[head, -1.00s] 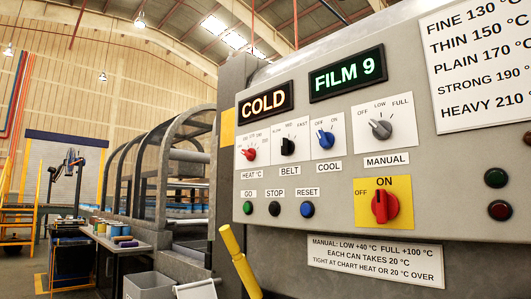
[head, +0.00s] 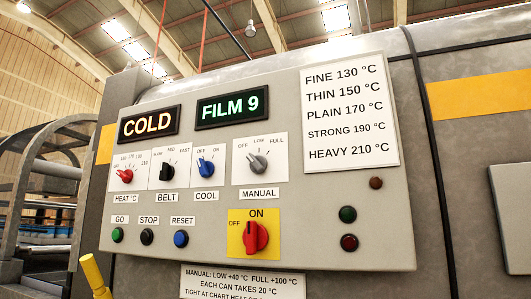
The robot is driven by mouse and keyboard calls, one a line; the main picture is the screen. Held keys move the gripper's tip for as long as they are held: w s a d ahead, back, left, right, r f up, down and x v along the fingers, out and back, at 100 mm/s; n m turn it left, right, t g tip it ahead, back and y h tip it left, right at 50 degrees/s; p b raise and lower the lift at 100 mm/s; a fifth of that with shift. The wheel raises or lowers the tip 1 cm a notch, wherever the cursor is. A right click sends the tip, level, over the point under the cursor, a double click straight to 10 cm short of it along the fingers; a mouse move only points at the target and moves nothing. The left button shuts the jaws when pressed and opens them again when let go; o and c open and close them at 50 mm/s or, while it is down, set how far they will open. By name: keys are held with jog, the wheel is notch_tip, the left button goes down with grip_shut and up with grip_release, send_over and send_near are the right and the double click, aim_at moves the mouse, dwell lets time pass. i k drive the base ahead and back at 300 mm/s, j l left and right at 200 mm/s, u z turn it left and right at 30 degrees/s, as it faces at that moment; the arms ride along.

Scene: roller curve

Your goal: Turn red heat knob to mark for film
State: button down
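The red heat knob (head: 125,176) sits at the left of the grey control panel, above the label "HEAT °C". Its dial plate carries small marks around the knob; some numbers look like 150, 170, 190 and 210. Its pointer seems to aim to the upper left, but the exact mark is too small to tell. The chart (head: 350,118) reads FINE 130, THIN 150, PLAIN 170, STRONG 190, HEAVY 210 °C. The green display (head: 233,107) reads "FILM 9" and the amber display (head: 150,125) reads "COLD". My gripper is not in view.
Black belt knob (head: 167,173), blue cool knob (head: 205,167) and grey manual knob (head: 258,164) sit right of the heat knob. Below are green, black and blue buttons (head: 181,239) and a red main switch (head: 256,237) at ON. A yellow lever (head: 95,275) stands at lower left.

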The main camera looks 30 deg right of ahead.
aim_at(127, 176)
jog(key=j+z, duration=0.1)
jog(key=z, duration=0.35)
jog(key=i+j+z, duration=0.2)
jog(key=j, duration=0.15)
jog(key=j+z, duration=0.15)
jog(key=j, duration=0.25)
jog(key=i+j+z, duration=0.2)
jog(key=j, duration=0.2)
jog(key=j+z, duration=0.15)
jog(key=j, duration=0.25)
